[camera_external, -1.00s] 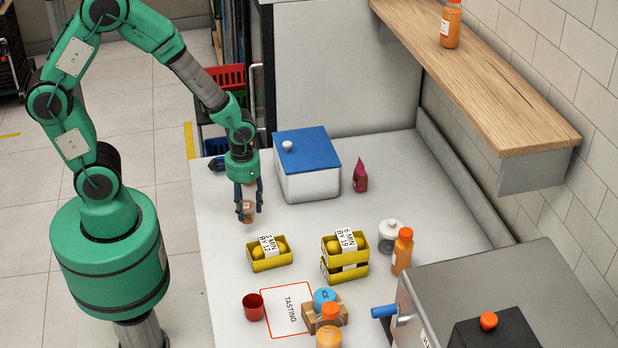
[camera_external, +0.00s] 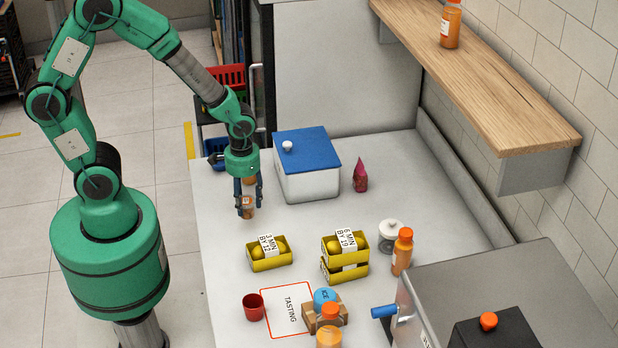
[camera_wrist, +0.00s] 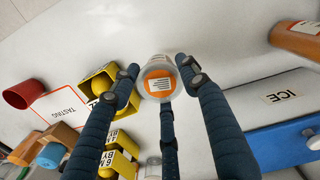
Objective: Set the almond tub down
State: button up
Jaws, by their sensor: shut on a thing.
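The almond tub (camera_external: 247,206) is a small see-through tub with an orange and white label. My gripper (camera_external: 248,200) is shut on it, with its dark fingers pointing down over the left part of the counter. In the wrist view the tub (camera_wrist: 158,82) sits between the fingertips of my gripper (camera_wrist: 160,78), its labelled end facing the camera. The tub is close to the counter (camera_external: 222,270); I cannot tell whether its base touches it.
A white box with a blue lid (camera_external: 307,150) stands right of my gripper. Yellow crates (camera_external: 270,264) stand in front. An orange-brown labelled container (camera_wrist: 297,40) is close by. A red cup (camera_external: 253,308) and tasting mat (camera_external: 276,326) are nearer. Counter left of the crates is bare.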

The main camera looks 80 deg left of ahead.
aim_at(246, 200)
notch_tip(246, 200, up, 9)
jog(key=shift+f, duration=0.1)
jog(key=shift+w+a, duration=0.2)
jog(key=shift+w, duration=0.45)
jog(key=shift+w+a, duration=0.2)
jog(key=shift+w, duration=0.4)
jog(key=w+a+r, duration=0.1)
jog(key=w+a, duration=0.3)
jog(key=w, duration=0.4)
jog(key=w+a+r+n, duration=0.1)
jog(key=w+a, duration=0.3)
jog(key=w, duration=0.4)
jog(key=w+a+r, duration=0.1)
jog(key=w+a, duration=0.3)
jog(key=w, duration=0.4)
jog(key=w+a+f+n+b, duration=0.1)
jog(key=w+a+f, duration=0.2)
jog(key=w+a, duration=1.05)
jog(key=shift+a+f, duration=0.15)
jog(key=shift+f, duration=1.2)
jog(key=shift+a+f, duration=0.1)
jog(key=shift+f, duration=1.25)
jog(key=shift+f+b, duration=0.6)
jog(key=shift+f, duration=1.9)
